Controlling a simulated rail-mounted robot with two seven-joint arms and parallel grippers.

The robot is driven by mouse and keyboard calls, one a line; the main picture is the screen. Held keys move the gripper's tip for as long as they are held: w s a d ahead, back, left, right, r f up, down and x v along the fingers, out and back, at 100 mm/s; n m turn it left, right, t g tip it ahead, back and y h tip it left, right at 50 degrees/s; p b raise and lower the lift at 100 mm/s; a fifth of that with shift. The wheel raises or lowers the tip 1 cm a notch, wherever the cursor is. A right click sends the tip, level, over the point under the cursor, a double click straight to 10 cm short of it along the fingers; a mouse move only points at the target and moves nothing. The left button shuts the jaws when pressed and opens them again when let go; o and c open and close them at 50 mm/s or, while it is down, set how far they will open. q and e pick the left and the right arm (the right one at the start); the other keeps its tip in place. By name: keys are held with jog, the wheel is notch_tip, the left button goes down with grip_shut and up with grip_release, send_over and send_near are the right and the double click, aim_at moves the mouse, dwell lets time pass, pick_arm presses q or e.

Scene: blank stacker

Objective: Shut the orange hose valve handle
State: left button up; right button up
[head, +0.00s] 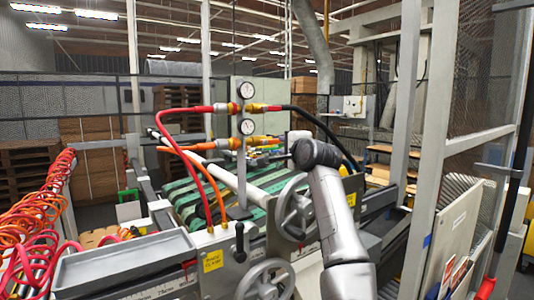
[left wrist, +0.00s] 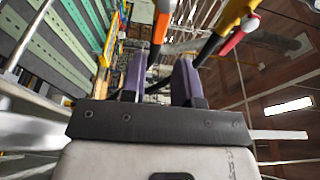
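The orange hose line with its brass and orange valve fittings (head: 240,143) runs level across the gauge post, below the red one. In the left wrist view an orange part (left wrist: 160,27), which looks like the valve handle, stands just beyond my fingertips. My left gripper (head: 268,152) is just below and to the right of the orange valve, partly hidden by my wrist. Its two purple fingers (left wrist: 160,68) are apart with nothing clearly between them. Whether they touch the handle I cannot tell. My right gripper is not in view.
Above is the red hose valve (head: 250,107), whose red handle (left wrist: 238,36) shows near my fingers. Two gauges (head: 247,91) sit on the post. A black hose (head: 325,125) curves down on the right. Handwheels (head: 295,208) and a grey tray (head: 125,262) are in front.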

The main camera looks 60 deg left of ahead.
pick_arm(q)
jog(key=shift+w+a+r+p, duration=0.1)
jog(key=shift+w+a+p, duration=0.15)
jog(key=shift+a+p, duration=0.7)
jog(key=shift+w+a+p, duration=0.2)
jog(key=shift+a+p, duration=0.35)
jog(key=shift+a, duration=0.75)
jog(key=shift+w+a+p, duration=0.15)
jog(key=shift+a+p, duration=0.5)
jog(key=shift+a, duration=0.35)
jog(key=m+g+h+p, duration=0.3)
jog(key=m+g+p, duration=0.2)
jog(key=m, duration=1.1)
send_near(276, 141)
jog(key=s+f, duration=0.4)
jog(key=shift+s+d, duration=0.3)
jog(key=shift+d, duration=0.1)
